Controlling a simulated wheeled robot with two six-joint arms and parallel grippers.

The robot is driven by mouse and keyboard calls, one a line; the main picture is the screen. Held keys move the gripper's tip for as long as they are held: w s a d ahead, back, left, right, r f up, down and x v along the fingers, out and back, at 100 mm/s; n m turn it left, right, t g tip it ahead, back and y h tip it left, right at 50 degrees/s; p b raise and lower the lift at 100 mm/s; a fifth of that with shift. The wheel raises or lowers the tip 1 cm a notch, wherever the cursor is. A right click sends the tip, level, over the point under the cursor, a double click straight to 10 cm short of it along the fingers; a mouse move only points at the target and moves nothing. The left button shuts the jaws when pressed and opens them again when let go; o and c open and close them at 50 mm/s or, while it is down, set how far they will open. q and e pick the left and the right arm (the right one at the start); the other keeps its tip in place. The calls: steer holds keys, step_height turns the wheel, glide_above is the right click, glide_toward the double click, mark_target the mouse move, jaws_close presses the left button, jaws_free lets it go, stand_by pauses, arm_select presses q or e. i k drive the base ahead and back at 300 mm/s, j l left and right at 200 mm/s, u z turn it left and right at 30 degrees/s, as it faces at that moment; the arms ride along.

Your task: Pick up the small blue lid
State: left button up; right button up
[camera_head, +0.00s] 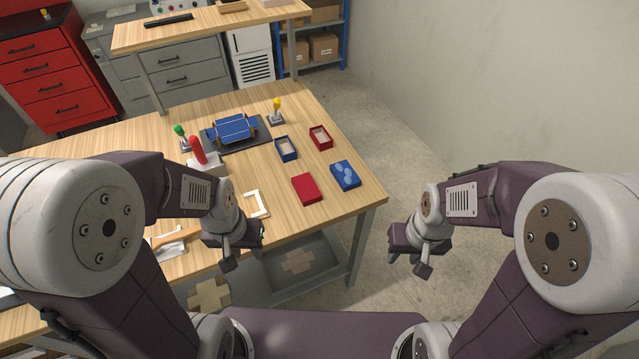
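A blue lid (345,175) with lighter blue round patches lies flat near the right edge of the wooden table. I take it to be the small blue lid. A small open blue box (286,149) with a pale inside stands behind it to the left. My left gripper (243,252) hangs by the table's front edge, left of and nearer than the lid, apart from it. My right gripper (409,264) is past the table's right edge, over the floor, also apart from the lid. Both grippers look open and empty, with their fingers spread.
A red lid (307,189) lies just left of the blue lid; an open red box (320,138) stands behind. A blue piece (232,128) sits on a dark former plate. Levers with green (179,130), red (198,150) and yellow (277,103) tops stand around it. A pale frame (257,204) lies near the front edge.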

mark_target(345, 174)
steer(key=i+l+u, duration=0.1)
steer(key=l+u, duration=0.25)
steer(key=u, duration=0.15)
steer(key=l+u, duration=0.8)
steer(key=u, duration=0.15)
steer(key=l+u, duration=0.35)
steer(key=u, duration=0.15)
steer(key=k, duration=0.05)
